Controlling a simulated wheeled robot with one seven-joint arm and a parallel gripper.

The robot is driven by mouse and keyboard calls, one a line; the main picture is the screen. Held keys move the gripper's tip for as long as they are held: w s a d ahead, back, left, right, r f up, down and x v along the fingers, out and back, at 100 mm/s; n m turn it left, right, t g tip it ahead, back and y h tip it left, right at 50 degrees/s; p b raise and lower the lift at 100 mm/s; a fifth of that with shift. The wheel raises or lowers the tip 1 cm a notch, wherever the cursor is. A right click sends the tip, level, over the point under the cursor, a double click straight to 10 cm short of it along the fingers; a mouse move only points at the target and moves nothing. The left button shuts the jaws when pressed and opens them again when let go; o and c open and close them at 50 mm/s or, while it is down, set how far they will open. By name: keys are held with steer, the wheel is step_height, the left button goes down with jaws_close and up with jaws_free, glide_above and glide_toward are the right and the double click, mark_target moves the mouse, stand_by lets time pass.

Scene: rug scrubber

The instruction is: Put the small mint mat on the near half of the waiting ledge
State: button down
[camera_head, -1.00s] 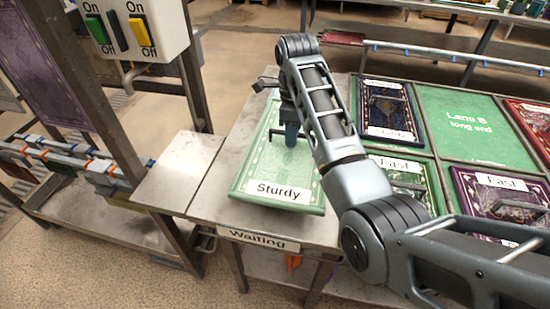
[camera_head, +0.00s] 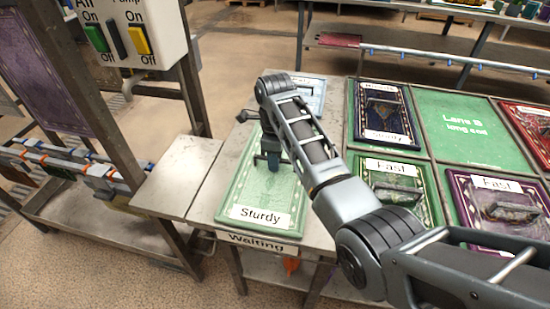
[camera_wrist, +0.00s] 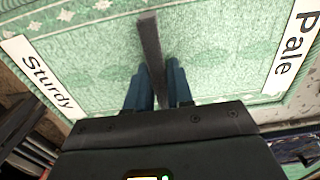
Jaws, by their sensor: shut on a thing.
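The small mint mat (camera_head: 240,195), with a "Sturdy" label at its near end, is over the near half of the steel waiting ledge (camera_head: 313,225). Its near edge lies close to the "Waiting" sign (camera_head: 257,241). Whether it touches the ledge I cannot tell. My gripper (camera_head: 268,160) is shut on the mat's upright handle, with my arm hiding the mat's far right part. In the wrist view, my blue fingers (camera_wrist: 160,84) are on either side of the dark handle (camera_wrist: 150,45), and the mint mat (camera_wrist: 95,65) shows "Sturdy" and "Pale" labels.
A pale blue labelled piece (camera_head: 312,92) shows at the ledge's far end, partly behind my arm. A bare steel plate (camera_head: 178,175) adjoins the ledge's left.

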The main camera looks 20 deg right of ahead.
steer(key=shift+f, duration=0.1)
steer(key=c, duration=1)
jaws_free()
step_height(320, 180, up, 12)
steer(key=p, duration=0.2)
steer(key=shift+r, duration=0.2)
